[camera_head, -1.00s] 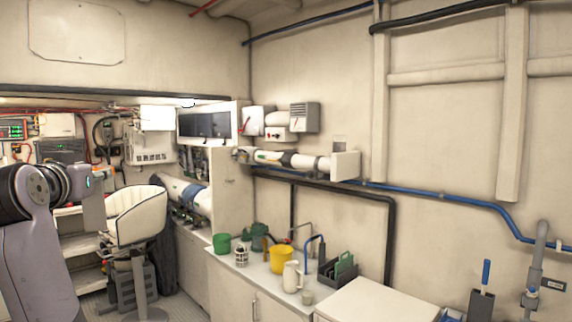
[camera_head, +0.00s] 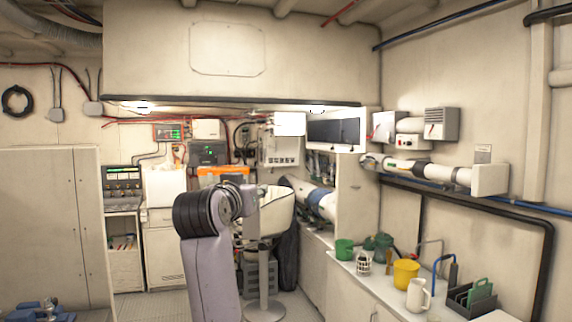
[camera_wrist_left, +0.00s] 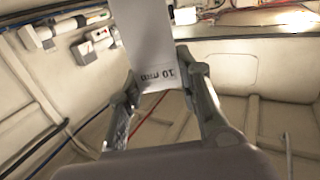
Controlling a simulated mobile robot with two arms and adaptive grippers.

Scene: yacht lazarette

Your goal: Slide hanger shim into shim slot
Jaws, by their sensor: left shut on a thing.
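The hanger shim (camera_wrist_left: 150,45) is a flat, pale grey plate marked "10 mm" in the left wrist view, with the text upside down. My left gripper (camera_wrist_left: 160,84) is shut on its lower end, one finger on each side. The shim's far end runs out of the top of the picture. In the head view my left arm stands in the middle, and I cannot make out its gripper or the shim there. I cannot identify the shim slot in either view. My right gripper is not in view.
A counter (camera_head: 345,280) at the right holds a yellow cup (camera_head: 405,272), a white jug (camera_head: 417,295) and green containers. A white chair (camera_head: 270,215) stands behind my arm. A tall cabinet (camera_head: 50,230) is at left, with blue hardware (camera_head: 40,312) below it. Some floor shows between.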

